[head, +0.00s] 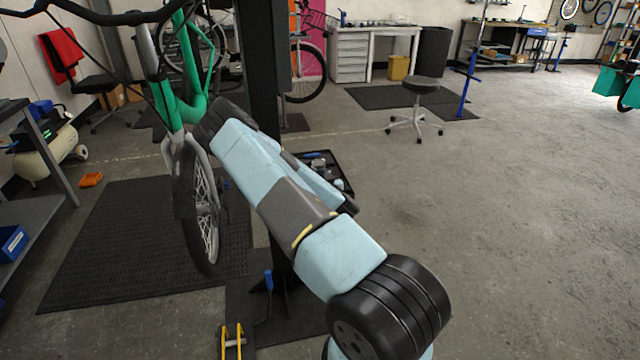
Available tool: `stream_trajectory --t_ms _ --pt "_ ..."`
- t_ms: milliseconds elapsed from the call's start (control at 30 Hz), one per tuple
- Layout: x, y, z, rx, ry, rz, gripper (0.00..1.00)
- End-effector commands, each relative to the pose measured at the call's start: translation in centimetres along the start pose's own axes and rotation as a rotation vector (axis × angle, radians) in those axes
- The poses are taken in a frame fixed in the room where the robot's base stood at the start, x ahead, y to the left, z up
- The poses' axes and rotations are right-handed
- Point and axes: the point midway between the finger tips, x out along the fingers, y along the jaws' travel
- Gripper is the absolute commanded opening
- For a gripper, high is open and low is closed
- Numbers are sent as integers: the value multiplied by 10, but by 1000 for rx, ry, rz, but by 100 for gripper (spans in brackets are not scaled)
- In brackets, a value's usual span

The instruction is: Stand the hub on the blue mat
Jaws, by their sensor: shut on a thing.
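My light-blue and dark-grey arm crosses the middle of the head view and bends back behind itself. My gripper is not visible; its end of the arm is hidden behind the nearer links. I cannot make out the hub. A dark tray (341,170) shows partly behind my arm, beside the black post. In it are a small blue piece (312,155) and some small grey parts (319,165), too small to identify. I cannot tell whether any blue there is the mat.
A green bike (192,105) hangs at the black post (264,75), its front wheel above a black floor mat (110,245). A stool (418,88) stands farther back. A yellow-ended item (232,340) lies at bottom centre. The floor on the right is clear.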

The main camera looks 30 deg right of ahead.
Motion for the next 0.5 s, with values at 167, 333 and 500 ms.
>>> stream_trajectory --t_ms 167,333,500 --pt "1 0 21 -2 -1 -1 0" --pt "1 -1 31 -1 1 -1 0" --pt "1 0 31 -1 1 -1 0"
